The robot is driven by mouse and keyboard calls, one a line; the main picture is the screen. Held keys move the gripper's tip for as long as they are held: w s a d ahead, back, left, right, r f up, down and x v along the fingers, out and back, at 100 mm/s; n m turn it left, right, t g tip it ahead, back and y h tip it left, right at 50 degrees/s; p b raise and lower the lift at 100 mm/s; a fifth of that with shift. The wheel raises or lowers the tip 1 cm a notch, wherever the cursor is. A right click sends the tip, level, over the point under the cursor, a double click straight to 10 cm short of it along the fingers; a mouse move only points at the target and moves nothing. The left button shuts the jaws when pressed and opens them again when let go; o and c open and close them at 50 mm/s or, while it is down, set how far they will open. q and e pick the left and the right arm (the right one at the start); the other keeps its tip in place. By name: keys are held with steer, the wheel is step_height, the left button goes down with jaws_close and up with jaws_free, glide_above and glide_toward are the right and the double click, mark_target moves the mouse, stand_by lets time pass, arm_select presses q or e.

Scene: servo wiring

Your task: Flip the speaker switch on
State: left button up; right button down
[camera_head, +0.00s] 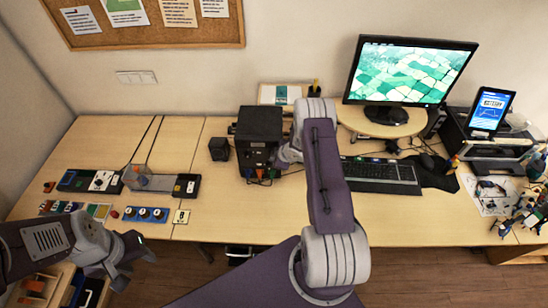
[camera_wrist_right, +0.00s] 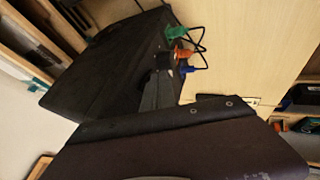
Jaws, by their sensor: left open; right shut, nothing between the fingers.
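The speaker (camera_head: 260,122) is a black box on the middle of the desk, its panel with coloured plugs facing me. It also shows in the right wrist view (camera_wrist_right: 95,70), with green, orange and blue plugs (camera_wrist_right: 182,54) at its lower edge. The switch itself cannot be made out. My right gripper (camera_head: 275,161) is shut and empty, at the right side of the speaker's panel. In the right wrist view its dark fingers (camera_wrist_right: 162,78) reach the panel beside the plugs; contact cannot be told. My left gripper (camera_head: 132,262) is open and empty, off the desk's front left.
A small black cube (camera_head: 219,149) stands left of the speaker. The keyboard (camera_head: 380,174) and monitor (camera_head: 410,70) are to the right, beyond my right arm. Switch boards (camera_head: 147,214) and a clear box (camera_head: 150,180) lie at the left. The desk front before the speaker is clear.

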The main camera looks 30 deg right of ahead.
steer(key=shift+w+d, duration=0.1)
steer(key=shift+w, duration=0.05)
stand_by(0.3)
steer(key=shift+r+p, duration=0.35)
steer(key=shift+r, duration=0.55)
